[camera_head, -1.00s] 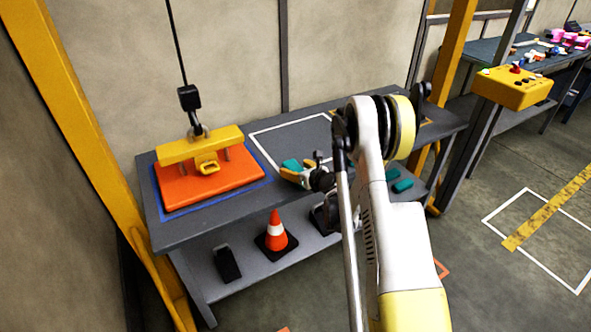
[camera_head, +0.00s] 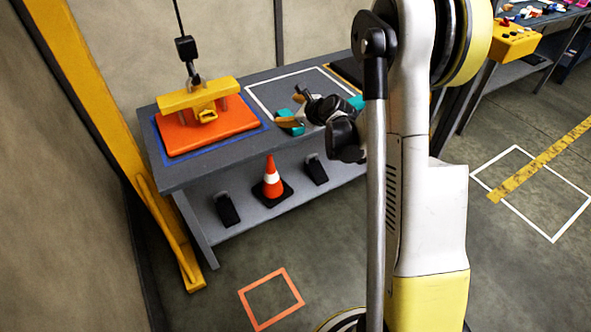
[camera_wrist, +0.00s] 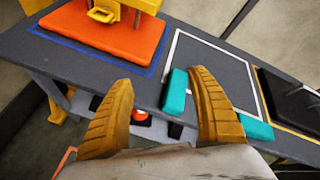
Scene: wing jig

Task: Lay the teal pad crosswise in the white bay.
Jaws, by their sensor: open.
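A teal pad (camera_wrist: 175,92) lies at the front left corner of the white-outlined bay (camera_wrist: 213,60), partly over the line. It also shows in the head view (camera_head: 290,128), partly behind my gripper. A second teal piece (camera_wrist: 257,128) lies near the bay's front right, partly hidden by my right finger; in the head view it shows (camera_head: 356,102) beside my arm. I cannot tell which is the task's pad. My gripper (camera_wrist: 161,80) is open and empty, with its orange fingers above the table's front edge. The first pad shows between the fingers, nearer the right one.
An orange plate (camera_head: 205,132) with a yellow lifting bracket (camera_head: 198,96) sits in a blue outline at left, below a hoist hook. A black item (camera_wrist: 290,100) lies in a yellow outline at right. A traffic cone (camera_head: 272,180) stands on the lower shelf. The bay's middle looks clear.

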